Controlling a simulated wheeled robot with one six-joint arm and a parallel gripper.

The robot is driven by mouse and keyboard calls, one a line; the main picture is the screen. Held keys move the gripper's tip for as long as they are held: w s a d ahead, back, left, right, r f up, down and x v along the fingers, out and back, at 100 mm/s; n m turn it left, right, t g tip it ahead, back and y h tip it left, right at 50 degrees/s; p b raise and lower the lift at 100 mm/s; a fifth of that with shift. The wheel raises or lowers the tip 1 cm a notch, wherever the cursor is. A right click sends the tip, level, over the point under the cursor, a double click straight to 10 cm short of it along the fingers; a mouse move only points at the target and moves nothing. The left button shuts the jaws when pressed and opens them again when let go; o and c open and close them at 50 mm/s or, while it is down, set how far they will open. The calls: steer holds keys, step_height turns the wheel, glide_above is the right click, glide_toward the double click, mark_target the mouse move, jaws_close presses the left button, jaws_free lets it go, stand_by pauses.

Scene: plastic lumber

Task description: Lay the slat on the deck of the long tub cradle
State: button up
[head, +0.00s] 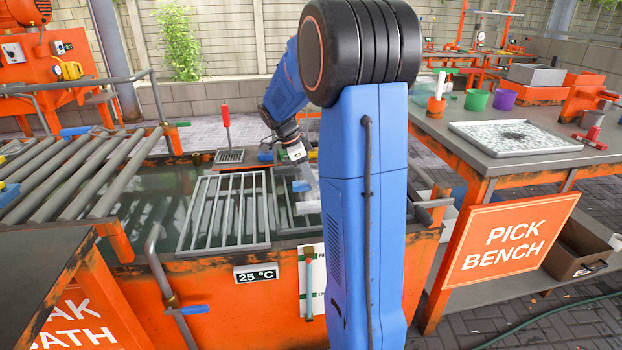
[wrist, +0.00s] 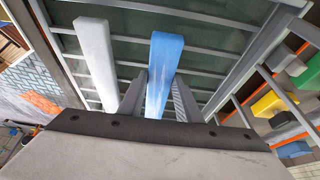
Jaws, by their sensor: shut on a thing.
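The blue slat (wrist: 165,65) is between the two grey fingers of my gripper (wrist: 160,92), which is shut on it. In the wrist view it points away from me, over a grey barred deck. A pale grey slat (wrist: 96,55) lies to its left, apart from it. In the head view my gripper (head: 307,177) is low over the tub, partly behind my arm. A grey barred cradle (head: 268,225) stands in the tub to the left of my gripper. My arm hides part of the tub, and I cannot tell whether the blue slat touches the deck.
Coloured blocks, including a yellow one (wrist: 267,103), sit in a rack on the right in the wrist view. The orange tub (head: 225,290) holds dark green water. A roller conveyor (head: 75,180) stands left, and the pick bench (head: 470,155) stands right.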

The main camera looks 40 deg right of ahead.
steer(key=shift+f, duration=0.65)
steer(key=o, duration=1.3)
steer(key=v, duration=1.7)
steer(key=shift+r, duration=0.25)
